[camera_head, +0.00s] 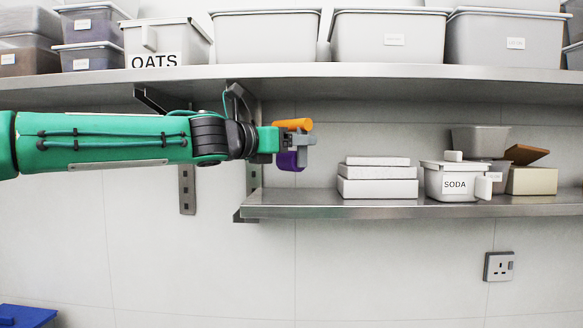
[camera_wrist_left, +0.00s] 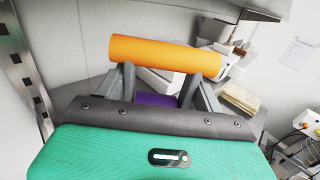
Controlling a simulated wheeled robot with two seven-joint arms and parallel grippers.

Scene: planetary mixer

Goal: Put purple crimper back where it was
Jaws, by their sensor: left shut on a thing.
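The purple crimper shows an orange cylindrical handle (camera_head: 293,124) and a purple part (camera_head: 290,161) below it. My left gripper (camera_head: 305,142) is shut on the crimper and holds it in the air, left of the white boxes and above the left end of the lower shelf. In the left wrist view the orange handle (camera_wrist_left: 165,53) lies across the fingertips of the left gripper (camera_wrist_left: 158,78). The purple part (camera_wrist_left: 156,99) shows between the fingers, partly hidden by the gripper body. My right gripper is in neither view.
The lower metal shelf (camera_head: 330,211) bears stacked white boxes (camera_head: 377,180), a SODA tub (camera_head: 455,182) and an open cardboard box (camera_head: 531,180). The upper shelf (camera_head: 330,71) holds an OATS tub (camera_head: 165,42) and several bins above my arm. A wall bracket (camera_head: 187,190) is below the arm.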

